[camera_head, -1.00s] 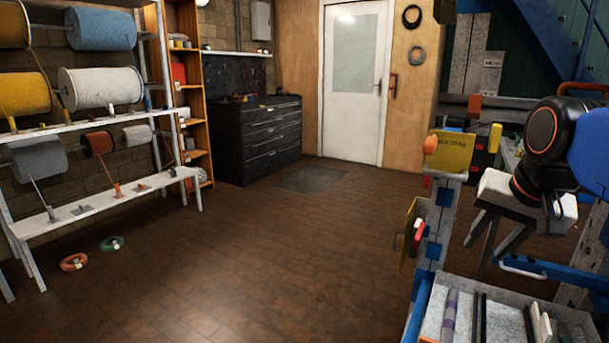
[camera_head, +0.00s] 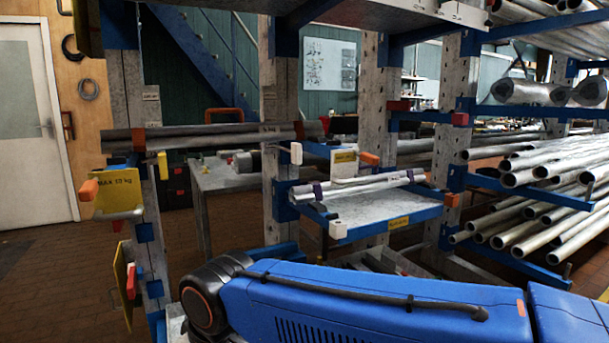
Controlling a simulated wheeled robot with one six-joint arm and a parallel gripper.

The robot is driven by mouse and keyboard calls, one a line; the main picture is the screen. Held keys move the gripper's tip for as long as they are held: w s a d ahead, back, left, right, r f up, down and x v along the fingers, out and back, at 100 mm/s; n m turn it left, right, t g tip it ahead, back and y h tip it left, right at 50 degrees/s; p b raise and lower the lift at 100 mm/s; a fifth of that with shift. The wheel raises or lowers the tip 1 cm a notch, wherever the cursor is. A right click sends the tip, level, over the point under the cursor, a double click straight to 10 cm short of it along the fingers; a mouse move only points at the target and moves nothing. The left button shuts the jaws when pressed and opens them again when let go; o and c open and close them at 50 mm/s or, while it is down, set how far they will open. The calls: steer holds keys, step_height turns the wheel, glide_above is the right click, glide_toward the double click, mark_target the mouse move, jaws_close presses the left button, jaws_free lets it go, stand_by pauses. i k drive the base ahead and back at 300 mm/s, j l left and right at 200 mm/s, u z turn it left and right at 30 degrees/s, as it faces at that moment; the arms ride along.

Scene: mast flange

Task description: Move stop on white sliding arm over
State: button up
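Several small coloured end blocks show on the rack's arms. One white block (camera_head: 296,153) is on the middle upright, beside the long dark tubes. Another white block (camera_head: 338,229) is at the front corner of the blue tray shelf. Orange blocks show at the left (camera_head: 88,190), above the tray (camera_head: 369,158) and at its right (camera_head: 452,200). I cannot tell which is the stop on the white sliding arm. My gripper is out of view.
My blue arm crosses the bottom and hides the lower rack. The blue tray shelf (camera_head: 385,212) holds pale tubes (camera_head: 355,187). Bundled steel pipes (camera_head: 545,190) fill the right. A grey table (camera_head: 222,178) stands behind. Open floor (camera_head: 60,290) lies at the left.

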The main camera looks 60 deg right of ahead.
mark_target(374, 160)
steer(key=z, duration=1.95)
